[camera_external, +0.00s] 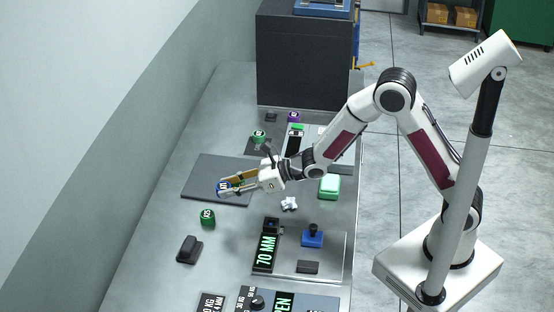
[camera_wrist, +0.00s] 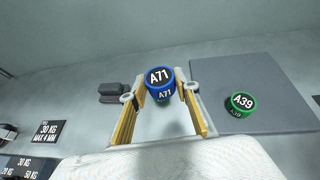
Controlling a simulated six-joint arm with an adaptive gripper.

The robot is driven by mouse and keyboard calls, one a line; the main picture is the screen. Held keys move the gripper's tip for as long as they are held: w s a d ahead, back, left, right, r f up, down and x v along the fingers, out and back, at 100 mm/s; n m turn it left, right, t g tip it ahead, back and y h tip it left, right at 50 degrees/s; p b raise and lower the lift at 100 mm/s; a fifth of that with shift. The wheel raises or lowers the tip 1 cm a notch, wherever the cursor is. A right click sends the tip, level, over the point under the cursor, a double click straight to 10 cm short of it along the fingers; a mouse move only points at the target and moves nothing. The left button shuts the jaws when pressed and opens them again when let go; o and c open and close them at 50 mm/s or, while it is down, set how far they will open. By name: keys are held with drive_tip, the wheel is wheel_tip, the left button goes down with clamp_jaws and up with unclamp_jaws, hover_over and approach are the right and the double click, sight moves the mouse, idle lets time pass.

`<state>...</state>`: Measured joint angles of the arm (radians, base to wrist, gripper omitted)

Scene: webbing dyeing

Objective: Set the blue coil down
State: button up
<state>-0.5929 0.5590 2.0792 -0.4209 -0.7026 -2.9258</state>
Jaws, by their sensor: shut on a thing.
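The blue coil (camera_external: 223,187), marked A71, is held between the fingertips of my gripper (camera_external: 226,187). In the wrist view the blue coil (camera_wrist: 160,84) sits upright between the two yellow-sided fingers of my gripper (camera_wrist: 161,92), with its label showing. In the external view it appears over the front part of the dark flat mat (camera_external: 205,172). I cannot tell whether its underside touches anything. In the wrist view the dark mat (camera_wrist: 270,75) lies to the right of the coil.
A green coil marked A39 (camera_wrist: 240,102) appears on the mat in the wrist view. In the external view a green coil (camera_external: 208,217) and a black block (camera_external: 189,249) stand on the table near the mat. A 70 MM display (camera_external: 266,252) and blue device (camera_external: 312,238) stand nearer the front.

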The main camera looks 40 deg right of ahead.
drive_tip(key=s+a+f+n+g, duration=0.1)
drive_tip(key=s+a, duration=0.3)
drive_tip(key=a, duration=0.2)
drive_tip(key=s+a+f+n+g+y, duration=0.1)
drive_tip(key=s+a+n+g, duration=0.1)
drive_tip(key=s+a, duration=0.2)
drive_tip(key=s+a+f+n+g+y, duration=0.1)
drive_tip(key=s+a, duration=0.3)
drive_tip(key=a, duration=0.5)
drive_tip(key=shift+a, duration=0.25)
drive_tip(key=s+a+r+n+g, duration=0.1)
drive_tip(key=a+r, duration=0.2)
drive_tip(key=a, duration=0.2)
drive_tip(key=shift+s+a+n+g+y, duration=0.2)
drive_tip(key=shift+s+n+g+y, duration=0.1)
drive_tip(key=shift+s+g+y, duration=0.1)
hover_over(185, 281)
drive_tip(key=shift+f, duration=3.1)
drive_tip(key=shift+f, duration=1.85)
drive_tip(key=shift+f, duration=0.15)
